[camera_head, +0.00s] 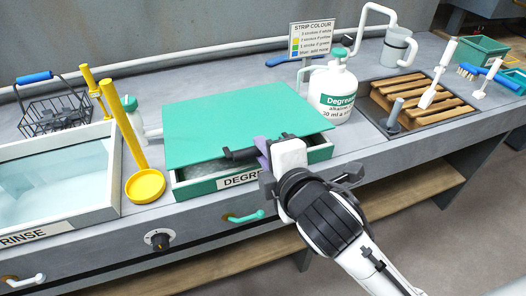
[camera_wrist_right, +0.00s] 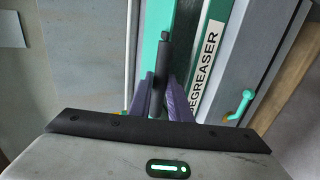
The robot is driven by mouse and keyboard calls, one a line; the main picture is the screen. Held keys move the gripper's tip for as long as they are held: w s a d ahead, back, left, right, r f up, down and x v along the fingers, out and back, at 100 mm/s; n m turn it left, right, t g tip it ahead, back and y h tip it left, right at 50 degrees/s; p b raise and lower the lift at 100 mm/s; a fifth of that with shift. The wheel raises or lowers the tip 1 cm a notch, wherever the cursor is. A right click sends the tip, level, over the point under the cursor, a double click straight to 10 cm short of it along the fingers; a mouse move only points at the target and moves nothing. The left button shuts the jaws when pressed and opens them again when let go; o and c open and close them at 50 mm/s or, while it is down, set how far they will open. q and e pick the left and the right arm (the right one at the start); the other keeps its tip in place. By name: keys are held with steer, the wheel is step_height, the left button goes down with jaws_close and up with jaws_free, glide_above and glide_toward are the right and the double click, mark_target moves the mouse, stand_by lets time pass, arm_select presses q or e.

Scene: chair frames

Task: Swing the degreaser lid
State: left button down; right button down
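The green degreaser lid (camera_head: 235,115) covers most of the degreaser tank (camera_head: 205,186). A narrow gap shows between the lid's front edge and the tank's front rim, so the lid looks slightly raised at the front. A dark bar handle (camera_head: 240,154) runs along the lid's front edge. My right gripper (camera_head: 262,150) is at this handle, coming from the front right. In the right wrist view, its purple fingertips (camera_wrist_right: 159,90) close on both sides of the dark handle (camera_wrist_right: 158,70). The DEGREASER label (camera_wrist_right: 205,55) shows beside it. My left gripper is not in view.
A green tap handle (camera_head: 245,216) sticks out below the tank.

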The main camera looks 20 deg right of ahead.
steer(key=shift+s+f+b, duration=0.2)
steer(key=shift+f+b, duration=0.45)
steer(key=shift+f, duration=0.5)
steer(key=shift+s+f+b, duration=0.15)
steer(key=shift+f+b, duration=0.45)
steer(key=shift+f, duration=0.55)
steer(key=c, duration=1.6)
jaws_free()
steer(key=shift+r, duration=0.15)
steer(key=shift+o, duration=0.2)
steer(key=p+v, duration=0.6)
steer(key=v, duration=0.4)
steer(key=shift+s+p, duration=0.15)
steer(key=shift+p, duration=0.25)
